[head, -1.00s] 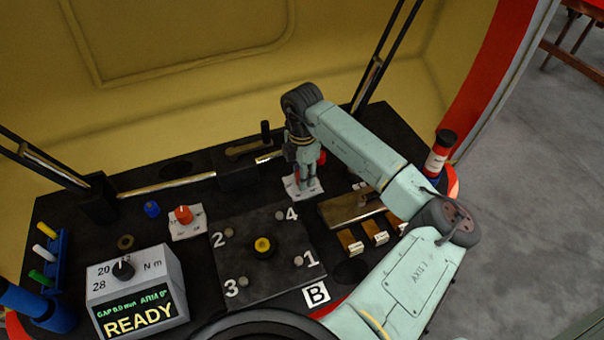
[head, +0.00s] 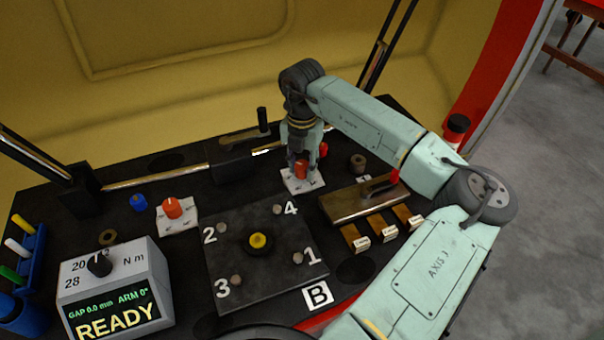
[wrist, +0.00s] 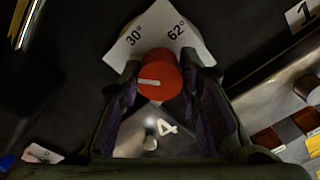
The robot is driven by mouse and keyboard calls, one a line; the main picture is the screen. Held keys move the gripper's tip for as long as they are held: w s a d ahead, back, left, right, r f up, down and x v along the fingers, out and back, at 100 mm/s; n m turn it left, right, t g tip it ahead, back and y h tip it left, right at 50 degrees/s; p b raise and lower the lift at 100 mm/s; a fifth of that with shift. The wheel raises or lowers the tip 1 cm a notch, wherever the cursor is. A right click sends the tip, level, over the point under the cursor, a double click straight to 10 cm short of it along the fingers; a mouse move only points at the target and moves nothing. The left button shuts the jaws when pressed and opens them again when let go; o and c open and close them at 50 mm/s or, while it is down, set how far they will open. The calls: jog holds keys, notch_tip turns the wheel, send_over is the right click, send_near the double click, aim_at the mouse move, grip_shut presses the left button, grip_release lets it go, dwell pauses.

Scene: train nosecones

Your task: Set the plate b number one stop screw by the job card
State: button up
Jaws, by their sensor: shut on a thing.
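My gripper (head: 301,168) points down at a white dial plate (head: 290,183) behind plate B. Its fingers are on both sides of a red knob (head: 302,172), which also shows between them in the wrist view (wrist: 160,78). The dial plate there (wrist: 190,42) reads 30° and 62°. The knob's white mark points left. Plate B (head: 235,290) is dark, with small screws beside numbers 1 to 4 and a yellow-topped centre piece (head: 258,242). Its number one screw (head: 297,258) is at the right. The job card is not identifiable.
A readout box (head: 112,290) reads READY, gap 0.0 mm, arm 0°, with a dial marked 20 and 28 N m. Another orange knob (head: 172,207) sits on a white plate at left. A brass block (head: 350,205) and labelled tabs (head: 380,228) stand right of plate B.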

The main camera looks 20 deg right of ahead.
jog(key=n+b, duration=0.3)
jog(key=n, duration=0.1)
jog(key=shift+f+n+b, duration=0.2)
jog(key=shift+n+b, duration=0.1)
jog(key=shift+b, duration=0.1)
jog(key=n+b, duration=0.2)
jog(key=n, duration=0.3)
jog(key=shift+r+b, duration=0.1)
jog(key=shift+b, duration=0.3)
jog(key=n+b, duration=0.1)
jog(key=n, duration=0.5)
jog(key=shift+d, duration=0.1)
jog(key=n+b, duration=0.1)
jog(key=n, duration=0.4)
jog(key=shift+r, duration=0.1)
jog(key=shift+n, duration=0.3)
jog(key=o, duration=1.1)
jog(key=shift+o, duration=0.2)
